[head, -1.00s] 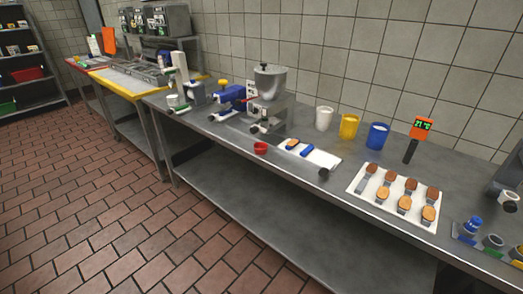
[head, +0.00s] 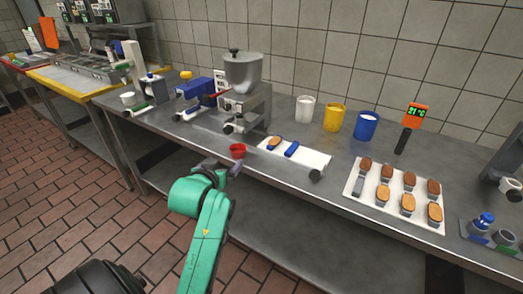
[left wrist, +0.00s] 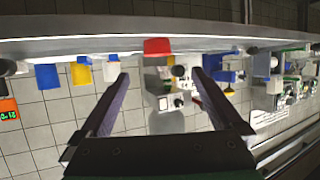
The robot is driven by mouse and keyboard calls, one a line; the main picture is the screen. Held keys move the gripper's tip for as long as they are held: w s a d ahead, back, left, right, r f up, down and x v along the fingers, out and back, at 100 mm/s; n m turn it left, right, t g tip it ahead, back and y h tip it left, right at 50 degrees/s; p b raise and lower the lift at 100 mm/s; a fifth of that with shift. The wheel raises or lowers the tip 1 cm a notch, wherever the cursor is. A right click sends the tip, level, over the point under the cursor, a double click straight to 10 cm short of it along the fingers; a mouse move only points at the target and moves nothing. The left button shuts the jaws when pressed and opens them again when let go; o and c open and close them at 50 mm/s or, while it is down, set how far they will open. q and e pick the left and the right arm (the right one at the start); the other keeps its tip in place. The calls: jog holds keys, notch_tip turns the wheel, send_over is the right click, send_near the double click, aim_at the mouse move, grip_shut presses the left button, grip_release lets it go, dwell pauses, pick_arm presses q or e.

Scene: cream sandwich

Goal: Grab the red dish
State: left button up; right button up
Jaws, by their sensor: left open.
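The small red dish (head: 238,151) sits on the steel counter (head: 200,140) close to its front edge, left of a white board. My left gripper (head: 233,168) is just in front of the dish in the head view, mostly hidden by its own green arm. In the left wrist view, which is upside down, the red dish (left wrist: 157,47) shows beyond and between the two spread fingers of the left gripper (left wrist: 160,74). The fingers are open and empty, apart from the dish. My right gripper is not in view.
A hopper machine (head: 243,90) stands behind the dish. The white board (head: 300,158) lies to its right. White, yellow and blue cups (head: 366,126) stand at the back. A tray (head: 355,200) of several cookie-like pieces is farther right.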

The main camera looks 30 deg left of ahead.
aim_at(240, 148)
pick_arm(q)
jog(key=x, duration=0.9)
jog(key=p+x, duration=0.1)
jog(key=x, duration=0.3)
jog(key=shift+w+d, duration=0.2)
jog(key=shift+w, duration=0.25)
jog(key=shift+s, duration=0.1)
jog(key=c, duration=1.4)
